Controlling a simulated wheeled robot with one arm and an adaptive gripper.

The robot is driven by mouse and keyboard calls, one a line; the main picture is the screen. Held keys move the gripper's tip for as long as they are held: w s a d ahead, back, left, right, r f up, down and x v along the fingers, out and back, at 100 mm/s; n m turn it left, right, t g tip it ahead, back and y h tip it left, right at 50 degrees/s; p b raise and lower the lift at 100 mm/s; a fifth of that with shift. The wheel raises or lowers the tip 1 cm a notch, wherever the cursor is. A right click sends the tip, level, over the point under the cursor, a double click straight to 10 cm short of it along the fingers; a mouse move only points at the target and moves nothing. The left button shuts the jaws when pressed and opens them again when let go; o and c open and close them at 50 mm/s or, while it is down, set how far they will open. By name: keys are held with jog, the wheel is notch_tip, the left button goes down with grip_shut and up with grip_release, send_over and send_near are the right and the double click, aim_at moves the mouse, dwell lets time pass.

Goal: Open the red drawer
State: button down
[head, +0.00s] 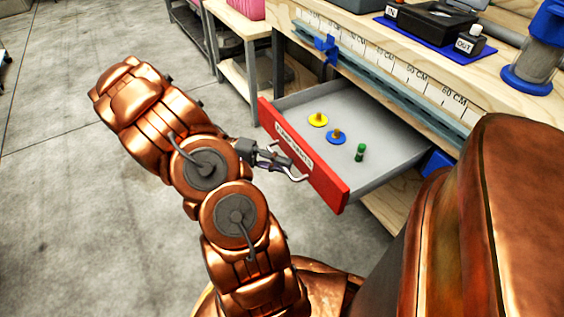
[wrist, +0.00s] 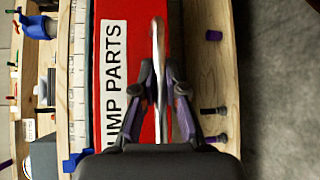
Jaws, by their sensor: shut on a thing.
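The red drawer (head: 300,150) is pulled out from under the wooden workbench in the head view, its grey inside showing. Its front carries a white label reading "PUMP PARTS" in the wrist view (wrist: 113,80) and a metal handle (wrist: 158,60). My gripper (head: 295,172) is at the drawer front in the head view. In the wrist view my gripper's fingers (wrist: 160,88) are closed around the handle. Inside the drawer lie a yellow disc part (head: 318,120), a blue disc part (head: 336,137) and a small green part (head: 360,152).
The workbench top (head: 400,40) with a measuring scale runs above the drawer. A blue mat (head: 440,42) with black devices and a blue-capped cylinder (head: 540,50) stand on it. The grey floor (head: 90,220) on the left is clear.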

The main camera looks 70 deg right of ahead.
jog(key=c, duration=1.2)
grip_release()
jog(key=shift+w, duration=0.1)
jog(key=w+a+r, duration=0.1)
jog(key=w, duration=1)
jog(key=shift+w+r, duration=0.3)
jog(key=shift+w, duration=0.05)
jog(key=shift+r, duration=0.1)
